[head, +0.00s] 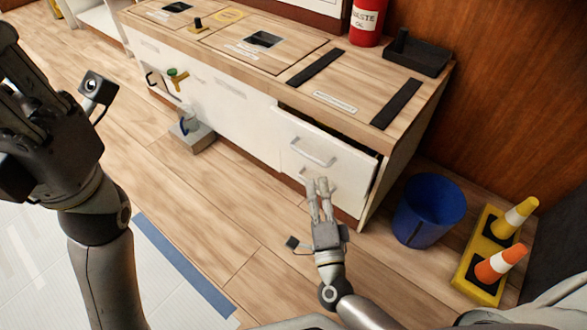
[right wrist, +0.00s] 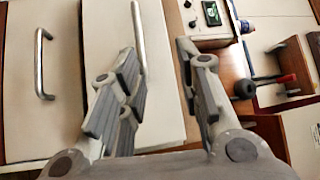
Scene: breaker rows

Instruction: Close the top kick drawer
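The top kick drawer (head: 335,150) is the upper white drawer at the right end of the cabinet. It stands partly out, with a dark gap along its top edge. Its metal bar handle (head: 312,153) is in view. My right gripper (head: 318,184) is in front of the drawers, just below that handle, and hides part of a lower handle. In the right wrist view its fingers (right wrist: 158,85) are apart with nothing between them, facing a white front with a bar handle (right wrist: 138,45). Contact cannot be told. My left gripper (head: 45,105) is raised at the left, its fingertips partly cut off.
A blue bin (head: 428,210) and a yellow tray with cones (head: 480,262) stand right of the cabinet. The wooden counter (head: 350,75) holds a black tray (head: 418,52) and a red canister (head: 367,20). A grey block (head: 187,136) stands on the floor.

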